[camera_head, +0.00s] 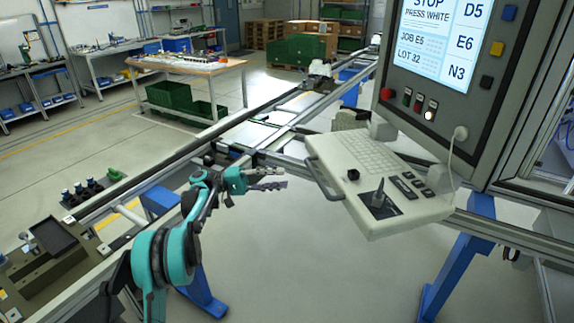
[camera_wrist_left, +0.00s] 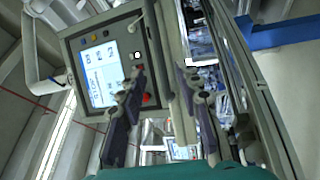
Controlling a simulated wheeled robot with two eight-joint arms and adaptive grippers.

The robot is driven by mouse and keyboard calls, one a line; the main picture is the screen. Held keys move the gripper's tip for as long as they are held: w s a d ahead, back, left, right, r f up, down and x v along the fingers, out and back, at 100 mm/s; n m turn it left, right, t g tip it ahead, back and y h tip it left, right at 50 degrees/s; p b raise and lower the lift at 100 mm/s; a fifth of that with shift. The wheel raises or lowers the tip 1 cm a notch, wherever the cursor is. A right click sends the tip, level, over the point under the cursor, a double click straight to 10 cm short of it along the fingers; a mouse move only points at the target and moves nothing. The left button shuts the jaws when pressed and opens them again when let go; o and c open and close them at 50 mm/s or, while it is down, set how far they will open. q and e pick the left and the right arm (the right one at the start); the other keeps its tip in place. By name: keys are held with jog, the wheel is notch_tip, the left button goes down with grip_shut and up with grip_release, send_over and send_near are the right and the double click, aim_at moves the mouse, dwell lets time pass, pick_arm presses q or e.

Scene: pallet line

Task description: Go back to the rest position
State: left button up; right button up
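My left gripper (camera_head: 280,178) is in the lower middle of the head view, left of the keyboard shelf and apart from it. In the left wrist view the gripper (camera_wrist_left: 163,85) has its two dark fingers spread with nothing between them, so it is open and empty. The control panel (camera_head: 481,112) stands at the upper right, with a lit screen (camera_head: 437,40) reading "STOP PRESS WHITE". The panel also shows in the left wrist view (camera_wrist_left: 76,45), tilted, behind the fingers. My right gripper is in neither view.
The keyboard shelf (camera_head: 358,205) with a small joystick (camera_head: 379,194) juts out right of my left gripper. A conveyor rail frame (camera_head: 266,113) runs behind it. A work table (camera_head: 190,66) with green crates (camera_head: 168,95) stands farther back. Floor below the gripper is clear.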

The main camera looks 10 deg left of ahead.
pick_arm(q)
jog(key=s+d+n+t+y, duration=0.2)
jog(key=s+d+n+y, duration=0.1)
jog(key=s+d+y, duration=0.8)
jog(key=s+a+f+m+t+y, duration=0.1)
jog(key=s+a+f+y, duration=0.2)
jog(key=s, duration=0.4)
jog(key=s+a+f+m+t+y, duration=0.1)
jog(key=s+a+f+y, duration=0.2)
jog(key=s, duration=0.5)
jog(key=s+a+f+m+t+y, duration=0.1)
jog(key=s+a+f+y, duration=0.2)
jog(key=s+a+f, duration=0.2)
jog(key=s+f, duration=0.1)
jog(key=s, duration=0.2)
jog(key=shift+s+a+f+t, duration=0.2)
jog(key=shift+t, duration=0.2)
